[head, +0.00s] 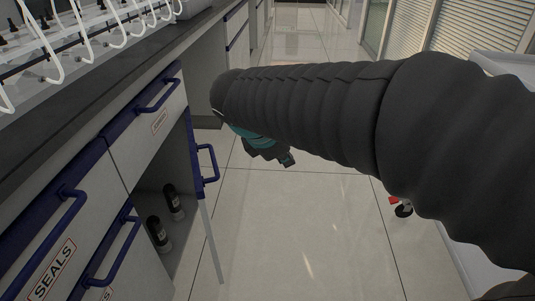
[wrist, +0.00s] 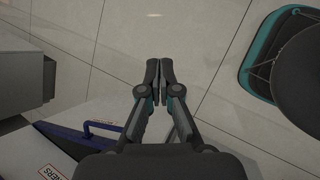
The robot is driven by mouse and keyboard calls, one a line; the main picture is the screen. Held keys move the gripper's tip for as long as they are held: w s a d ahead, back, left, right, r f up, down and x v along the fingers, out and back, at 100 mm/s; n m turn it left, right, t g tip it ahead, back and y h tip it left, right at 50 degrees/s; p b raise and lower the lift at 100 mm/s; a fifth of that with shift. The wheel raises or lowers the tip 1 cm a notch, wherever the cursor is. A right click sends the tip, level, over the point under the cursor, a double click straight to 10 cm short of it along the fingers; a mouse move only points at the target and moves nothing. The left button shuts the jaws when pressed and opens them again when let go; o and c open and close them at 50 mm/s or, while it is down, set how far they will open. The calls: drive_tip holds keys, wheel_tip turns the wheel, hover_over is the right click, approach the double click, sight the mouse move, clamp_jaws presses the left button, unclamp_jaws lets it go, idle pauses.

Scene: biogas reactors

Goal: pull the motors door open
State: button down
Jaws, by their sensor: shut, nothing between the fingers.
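The door (head: 210,235) under the counter stands swung out, seen nearly edge-on, with a blue top band and a blue handle (head: 211,164) on its outer side. Behind it the compartment is open and shows two dark cylinders (head: 172,201) inside. No label on this door can be read. My gripper (head: 288,159) is to the right of the handle, apart from it, partly hidden behind my arm. In the wrist view my gripper (wrist: 160,68) is shut and empty above the floor. A white panel with a blue handle (wrist: 103,128) lies below left of the fingers.
A drawer with a blue handle (head: 157,96) is above the compartment. More drawers, one labelled SEALS (head: 52,270), are at the left. A counter (head: 95,75) runs above. Tiled floor (head: 290,230) is clear right of the door.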

drive_tip(key=w+a+f+n+t+h, duration=0.15)
drive_tip(key=w+a+n, duration=0.25)
drive_tip(key=a+n, duration=0.5)
drive_tip(key=w+d+f+m+b, duration=0.1)
drive_tip(key=w+d+f+b, duration=0.1)
drive_tip(key=w+d+f, duration=0.2)
drive_tip(key=shift+w+d+f+b, duration=0.25)
drive_tip(key=shift+w+f+b, duration=0.15)
drive_tip(key=shift+w+f, duration=1.55)
drive_tip(key=shift+w+r+t+y, duration=0.25)
drive_tip(key=shift+w+r, duration=0.15)
drive_tip(key=shift+r, duration=0.05)
